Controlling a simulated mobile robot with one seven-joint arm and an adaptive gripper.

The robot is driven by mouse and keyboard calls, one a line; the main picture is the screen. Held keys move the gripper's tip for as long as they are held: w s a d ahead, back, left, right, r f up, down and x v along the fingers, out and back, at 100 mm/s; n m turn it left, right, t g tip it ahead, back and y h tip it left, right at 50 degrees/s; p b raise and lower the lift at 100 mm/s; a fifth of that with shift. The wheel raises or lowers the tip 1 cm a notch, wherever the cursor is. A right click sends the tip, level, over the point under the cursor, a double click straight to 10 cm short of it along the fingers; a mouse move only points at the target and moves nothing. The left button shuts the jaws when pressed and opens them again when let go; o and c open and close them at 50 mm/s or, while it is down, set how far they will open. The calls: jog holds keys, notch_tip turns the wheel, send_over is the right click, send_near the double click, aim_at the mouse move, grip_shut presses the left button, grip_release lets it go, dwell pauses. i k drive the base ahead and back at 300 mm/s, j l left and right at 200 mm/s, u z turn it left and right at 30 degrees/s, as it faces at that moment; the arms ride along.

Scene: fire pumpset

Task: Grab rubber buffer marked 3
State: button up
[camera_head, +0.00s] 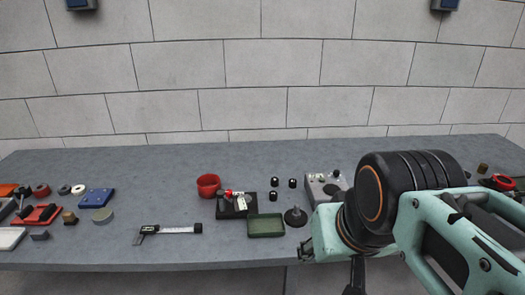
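Three small black cylinders that look like rubber buffers stand on the grey table right of its middle: a back left one (275,182), a back right one (292,183) and a front one (274,196). Light spots show on their tops, but the numbers are too small to read, so I cannot tell which is marked 3. My arm fills the lower right. A dark part, seemingly of my gripper (356,278), shows below it at the bottom edge, apart from the cylinders. Its fingers cannot be made out, and no held thing is visible.
A green tray (266,234), a black stand (295,223) and a grey box (318,180) lie close around the cylinders. A red bowl (208,192), a black block with a tag (229,211) and a caliper (168,230) lie left. The table's back strip is clear.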

aim_at(273, 195)
jog(key=i+l+u, duration=0.2)
jog(key=l+u, duration=0.15)
jog(key=i+l+u, duration=0.15)
jog(key=l+u, duration=0.9)
jog(key=l, duration=0.25)
jog(key=u, duration=0.3)
jog(key=l+z, duration=0.2)
jog(key=i+j, duration=0.05)
jog(key=j, duration=0.05)
